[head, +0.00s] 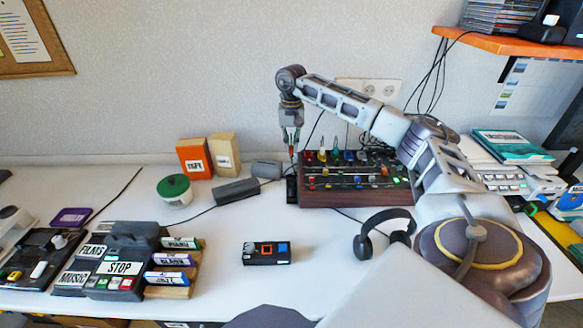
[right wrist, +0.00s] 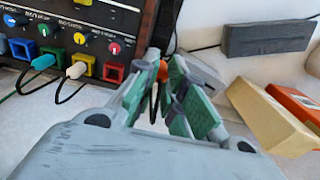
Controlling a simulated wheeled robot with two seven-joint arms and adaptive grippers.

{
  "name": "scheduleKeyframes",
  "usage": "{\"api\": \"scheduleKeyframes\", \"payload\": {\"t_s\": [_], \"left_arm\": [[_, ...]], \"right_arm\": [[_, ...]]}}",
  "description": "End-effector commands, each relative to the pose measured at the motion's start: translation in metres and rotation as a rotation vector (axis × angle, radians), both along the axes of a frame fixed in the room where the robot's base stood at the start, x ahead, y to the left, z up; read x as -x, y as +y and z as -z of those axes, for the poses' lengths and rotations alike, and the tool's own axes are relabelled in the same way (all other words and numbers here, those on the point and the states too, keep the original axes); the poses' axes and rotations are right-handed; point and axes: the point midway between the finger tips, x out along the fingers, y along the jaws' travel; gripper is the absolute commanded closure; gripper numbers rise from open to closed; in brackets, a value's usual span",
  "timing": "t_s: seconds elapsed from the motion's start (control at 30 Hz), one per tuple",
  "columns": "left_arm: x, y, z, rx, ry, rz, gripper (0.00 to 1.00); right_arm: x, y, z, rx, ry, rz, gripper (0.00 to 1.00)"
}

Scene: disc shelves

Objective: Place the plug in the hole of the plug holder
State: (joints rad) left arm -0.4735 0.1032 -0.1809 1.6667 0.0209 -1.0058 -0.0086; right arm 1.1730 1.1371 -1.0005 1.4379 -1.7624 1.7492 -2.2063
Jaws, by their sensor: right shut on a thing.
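My right gripper (head: 291,150) is above the left end of a wood-sided panel. It is shut on a small orange plug (head: 291,153). The plug (right wrist: 162,72) also shows between the green-padded fingers (right wrist: 168,85) in the right wrist view, with a dark cable below it. A small black block (head: 291,188) stands left of the panel, below the gripper; I cannot tell if it is the plug holder. The panel has coloured square sockets, such as a red one (right wrist: 115,72) and a yellow one (right wrist: 85,66). My left gripper is out of view.
The panel (head: 340,198) carries several coloured plugs and knobs. A dark grey block (head: 237,191), an orange box (head: 194,158) and a green-lidded pot (head: 174,190) stand to the left. Headphones (head: 383,232) lie in front. Cables cross the table.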

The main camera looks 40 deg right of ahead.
Motion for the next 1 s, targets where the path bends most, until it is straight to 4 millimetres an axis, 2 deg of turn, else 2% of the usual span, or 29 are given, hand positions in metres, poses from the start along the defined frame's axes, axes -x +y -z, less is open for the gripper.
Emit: {"api": "scheduleKeyframes", "payload": {"t_s": [0.1,0.3,0.47,0.73,1.0], "left_arm": [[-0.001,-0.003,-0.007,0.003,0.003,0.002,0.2],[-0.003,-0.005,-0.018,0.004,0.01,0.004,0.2],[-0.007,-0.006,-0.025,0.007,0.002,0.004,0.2],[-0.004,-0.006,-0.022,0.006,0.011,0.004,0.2],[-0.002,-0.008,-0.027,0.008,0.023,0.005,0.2]], "right_arm": [[0.0,0.0,0.019,0.0,0.001,0.0,1.0],[0.0,0.0,0.039,0.0,0.0,0.0,1.0],[0.0,0.0,0.043,0.0,0.0,0.0,1.0],[0.0,0.0,0.044,0.0,0.0,0.0,1.0],[0.001,0.0,0.068,0.0,0.001,0.001,1.0]]}}
